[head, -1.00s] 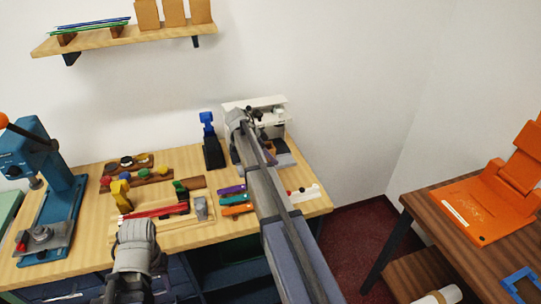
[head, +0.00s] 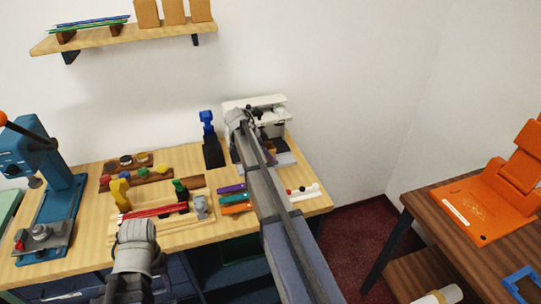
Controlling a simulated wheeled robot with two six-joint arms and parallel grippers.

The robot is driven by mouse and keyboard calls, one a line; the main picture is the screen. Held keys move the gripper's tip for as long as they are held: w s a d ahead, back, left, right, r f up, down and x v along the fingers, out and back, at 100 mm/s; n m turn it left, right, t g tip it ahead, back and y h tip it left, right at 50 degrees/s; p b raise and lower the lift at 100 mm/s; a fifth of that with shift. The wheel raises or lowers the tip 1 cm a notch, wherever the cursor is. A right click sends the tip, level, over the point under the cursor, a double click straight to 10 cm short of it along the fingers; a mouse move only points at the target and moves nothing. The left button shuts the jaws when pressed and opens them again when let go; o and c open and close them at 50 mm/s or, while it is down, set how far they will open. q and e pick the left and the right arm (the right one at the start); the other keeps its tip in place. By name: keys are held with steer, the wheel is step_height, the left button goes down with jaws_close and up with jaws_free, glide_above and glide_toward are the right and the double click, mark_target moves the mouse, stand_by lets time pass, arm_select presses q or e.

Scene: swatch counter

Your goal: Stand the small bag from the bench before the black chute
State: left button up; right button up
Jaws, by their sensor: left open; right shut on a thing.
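My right gripper (head: 257,130) is at the far right of the bench, in front of the white machine (head: 282,99). It is shut, and a small brown patch (head: 269,146) beside it may be the small bag; my own arm hides most of it. Dark parts show at the front of the white machine, but I cannot make out clearly which is the black chute. My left gripper (head: 137,231) is over the bench's front edge, open and far from the machine; its fingertips are hard to make out.
A black stand with a blue top (head: 212,152) is left of the machine. A wooden tray (head: 165,226) with coloured pieces and several coloured tools (head: 236,209) lie nearer. A blue press (head: 60,200) stands at the left. Brown bags (head: 173,13) stand on the wall shelf.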

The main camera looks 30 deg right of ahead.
steer(key=o, duration=1.4)
steer(key=p+v, duration=0.6)
steer(key=v, duration=0.1)
steer(key=shift+r, duration=0.2)
steer(key=shift+a+r+p, duration=0.15)
steer(key=shift+a+p, duration=0.05)
steer(key=shift+p, duration=0.1)
